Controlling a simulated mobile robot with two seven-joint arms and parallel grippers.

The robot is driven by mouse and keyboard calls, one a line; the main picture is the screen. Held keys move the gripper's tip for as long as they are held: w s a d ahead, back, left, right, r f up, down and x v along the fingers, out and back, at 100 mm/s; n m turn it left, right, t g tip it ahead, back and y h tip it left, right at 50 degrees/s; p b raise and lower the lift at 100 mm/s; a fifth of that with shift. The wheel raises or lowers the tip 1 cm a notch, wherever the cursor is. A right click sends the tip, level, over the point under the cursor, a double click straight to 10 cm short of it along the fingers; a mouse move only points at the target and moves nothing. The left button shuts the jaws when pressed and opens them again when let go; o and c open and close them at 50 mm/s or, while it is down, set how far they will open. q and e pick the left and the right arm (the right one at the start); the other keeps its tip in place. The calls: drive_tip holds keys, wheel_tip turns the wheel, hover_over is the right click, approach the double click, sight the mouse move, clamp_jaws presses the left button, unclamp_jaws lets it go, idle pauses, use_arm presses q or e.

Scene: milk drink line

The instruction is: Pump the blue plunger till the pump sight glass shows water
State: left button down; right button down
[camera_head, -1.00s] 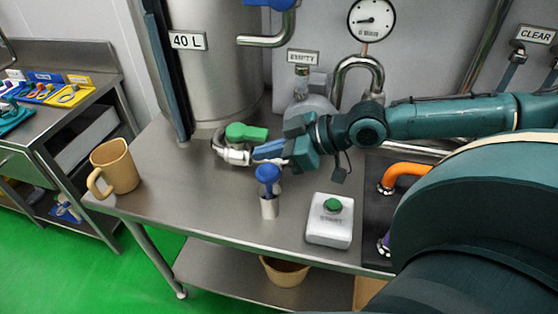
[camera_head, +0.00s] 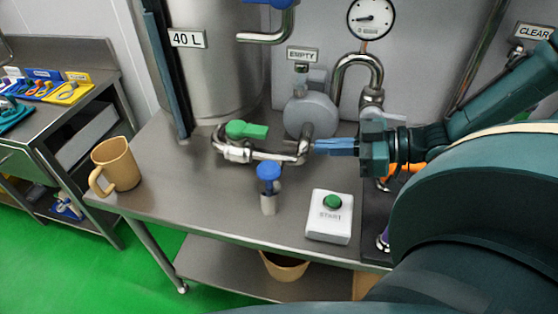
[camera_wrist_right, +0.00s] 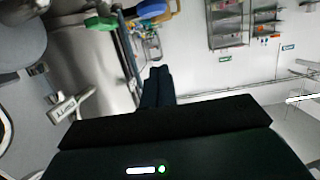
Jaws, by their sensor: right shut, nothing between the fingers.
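The blue plunger (camera_head: 268,171) stands upright on its short pale cylinder (camera_head: 268,204) near the table's front. The grey round pump body (camera_head: 312,115) is behind it, with a small sight glass (camera_head: 301,82) on top under an EMPTY sign (camera_head: 303,54). The glass is too small to tell whether water is in it. My right gripper (camera_head: 316,147) is shut and empty, pointing left, just right of the pipe in front of the pump, apart from the plunger. Its dark fingers also show together in the right wrist view (camera_wrist_right: 157,75). My left gripper is not in view.
A green-handled valve (camera_head: 247,130) sits on the pipe left of the pump. A white START box (camera_head: 330,217) with a green button stands right of the plunger. A tan mug (camera_head: 116,164) is at the left table edge. The table between mug and plunger is clear.

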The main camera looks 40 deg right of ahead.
sight(279, 170)
drive_tip(key=shift+w+a, duration=0.1)
